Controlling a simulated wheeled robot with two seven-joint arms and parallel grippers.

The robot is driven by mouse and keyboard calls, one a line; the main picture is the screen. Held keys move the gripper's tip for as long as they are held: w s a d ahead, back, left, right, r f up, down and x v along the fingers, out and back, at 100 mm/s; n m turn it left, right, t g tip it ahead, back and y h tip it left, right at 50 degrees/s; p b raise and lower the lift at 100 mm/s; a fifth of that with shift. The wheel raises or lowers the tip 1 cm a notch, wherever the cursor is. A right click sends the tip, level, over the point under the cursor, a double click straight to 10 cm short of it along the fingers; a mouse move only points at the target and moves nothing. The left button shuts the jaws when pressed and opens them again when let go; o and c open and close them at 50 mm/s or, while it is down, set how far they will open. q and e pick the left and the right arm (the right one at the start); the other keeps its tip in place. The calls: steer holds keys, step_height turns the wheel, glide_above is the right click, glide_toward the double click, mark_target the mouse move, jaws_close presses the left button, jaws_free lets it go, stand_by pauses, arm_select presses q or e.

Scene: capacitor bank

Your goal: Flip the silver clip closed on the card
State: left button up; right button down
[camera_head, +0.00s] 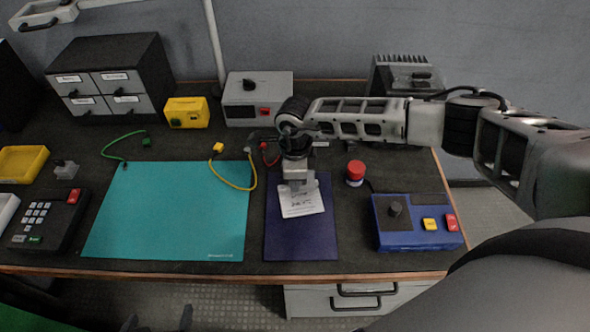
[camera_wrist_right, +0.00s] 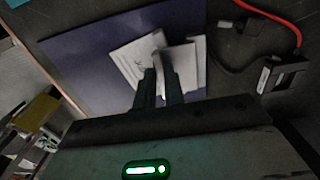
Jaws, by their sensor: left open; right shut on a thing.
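The white card (camera_head: 303,207) with handwriting lies on the dark blue mat (camera_head: 300,243). My right gripper (camera_head: 296,186) points down over the card's upper edge. In the right wrist view, its two dark fingers (camera_wrist_right: 160,82) are close together and shut on a grey piece, apparently the silver clip (camera_wrist_right: 160,55), over the card (camera_wrist_right: 136,62). The fingers hide part of the clip, and I cannot tell its angle. Two dark fingertips of my left gripper (camera_head: 157,321) show at the bottom edge, spread apart and empty, in front of the table.
A red button (camera_head: 355,172) and a blue control box (camera_head: 415,222) stand to the right. A grey power box (camera_head: 258,98) stands behind.

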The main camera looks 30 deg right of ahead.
stand_by(0.3)
steer(key=c, duration=1.5)
jaws_free()
steer(key=shift+r, duration=0.1)
arm_select(q)
steer(key=shift+w+d+f+b, duration=0.1)
steer(key=shift+d+f+b, duration=0.15)
steer(key=shift+b, duration=0.6)
arm_select(e)
steer(key=shift+s+r, duration=0.15)
steer(key=shift+r, duration=7.7)
arm_select(q)
steer(key=shift+f, duration=0.1)
